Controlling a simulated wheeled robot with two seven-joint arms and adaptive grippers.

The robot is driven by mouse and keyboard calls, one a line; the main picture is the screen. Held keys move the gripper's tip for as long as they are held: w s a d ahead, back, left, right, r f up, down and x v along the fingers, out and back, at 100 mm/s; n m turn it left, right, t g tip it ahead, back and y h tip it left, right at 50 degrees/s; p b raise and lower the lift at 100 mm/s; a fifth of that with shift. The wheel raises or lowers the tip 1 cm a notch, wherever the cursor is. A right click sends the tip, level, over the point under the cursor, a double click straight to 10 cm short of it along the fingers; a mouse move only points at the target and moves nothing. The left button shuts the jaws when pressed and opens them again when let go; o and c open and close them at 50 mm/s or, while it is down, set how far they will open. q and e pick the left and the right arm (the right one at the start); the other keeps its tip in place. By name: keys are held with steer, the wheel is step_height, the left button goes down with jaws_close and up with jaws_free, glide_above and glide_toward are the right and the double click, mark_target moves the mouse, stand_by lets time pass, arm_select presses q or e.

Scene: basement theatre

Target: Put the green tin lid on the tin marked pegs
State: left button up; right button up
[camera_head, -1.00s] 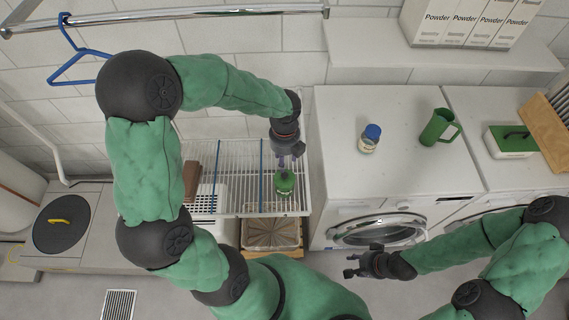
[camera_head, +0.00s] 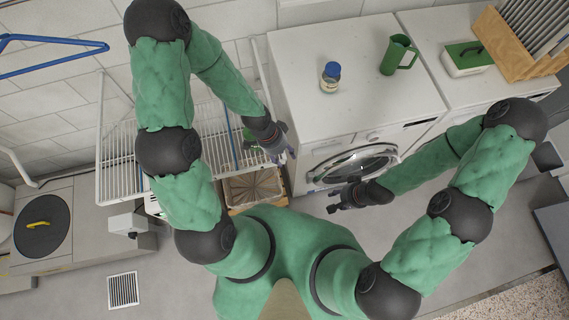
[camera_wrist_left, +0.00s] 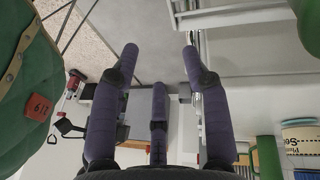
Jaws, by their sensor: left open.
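No tin marked pegs can be made out in these views. My left gripper (camera_head: 284,156) is by the front right corner of the wire rack, far from that container. In the left wrist view its fingers (camera_wrist_left: 160,70) are spread with nothing between them. My right gripper (camera_head: 334,203) is in front of the round washer door, its fingers apart and empty.
A blue-capped jar (camera_head: 330,79) and a green jug (camera_head: 397,56) stand on the left white machine. The wire rack (camera_head: 118,170) is at the left, with a green item partly hidden behind my left arm. A wooden rack (camera_head: 515,45) stands at the far right.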

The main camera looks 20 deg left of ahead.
arm_select(q)
steer(key=s+d+f+n, duration=0.2)
steer(key=s+f+n, duration=0.4)
steer(key=n, duration=0.5)
steer(key=shift+s+d+f+n, duration=0.3)
steer(key=shift+s+d+f, duration=0.05)
steer(key=shift+f, duration=0.5)
